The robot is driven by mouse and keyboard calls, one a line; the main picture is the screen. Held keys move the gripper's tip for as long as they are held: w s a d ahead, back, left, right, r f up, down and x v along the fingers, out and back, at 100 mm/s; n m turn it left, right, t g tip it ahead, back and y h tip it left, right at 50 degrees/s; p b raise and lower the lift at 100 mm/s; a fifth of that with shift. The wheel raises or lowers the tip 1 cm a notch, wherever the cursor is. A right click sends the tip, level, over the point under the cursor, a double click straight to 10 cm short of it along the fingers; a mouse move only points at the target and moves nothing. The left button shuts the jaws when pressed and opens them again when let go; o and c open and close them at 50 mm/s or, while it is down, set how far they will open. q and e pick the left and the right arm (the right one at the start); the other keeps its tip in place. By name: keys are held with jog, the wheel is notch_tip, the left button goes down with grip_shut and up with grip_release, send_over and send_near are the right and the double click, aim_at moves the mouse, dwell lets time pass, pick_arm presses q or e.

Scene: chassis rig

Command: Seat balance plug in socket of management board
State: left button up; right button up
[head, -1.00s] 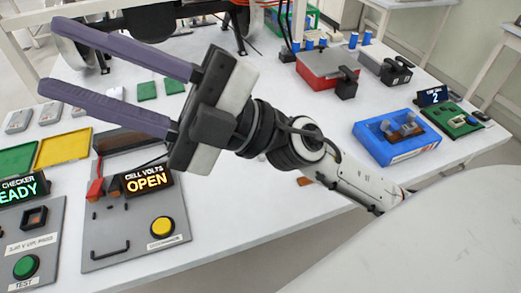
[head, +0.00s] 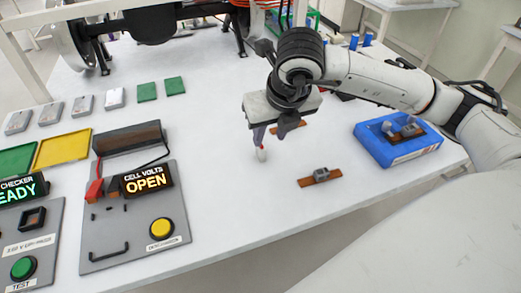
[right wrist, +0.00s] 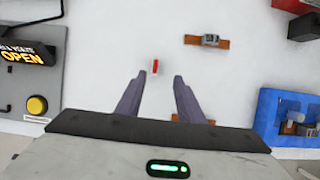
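A small white and red piece (head: 261,154), likely the balance plug, stands or lies on the white table; it also shows in the right wrist view (right wrist: 155,67), just beyond the fingertips. My right gripper (head: 271,137) is above and close to it, fingers pointing down. In the right wrist view the two purple fingers (right wrist: 157,79) are apart with nothing between them. The green board by the right-hand display is hidden behind my right arm. My left gripper is out of view.
A blue tray (head: 397,150) is at right. The grey panel with the CELL VOLTS display, reading OPEN (head: 147,181), is at left. The table's front middle is clear.

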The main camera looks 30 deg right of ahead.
aim_at(262, 146)
jog(key=x, duration=0.2)
jog(key=p+x, duration=0.1)
jog(key=x, duration=0.2)
jog(key=a+x, duration=0.1)
jog(key=x, duration=0.1)
jog(key=shift+w+f, duration=0.15)
jog(key=shift+w, duration=0.05)
grip_shut()
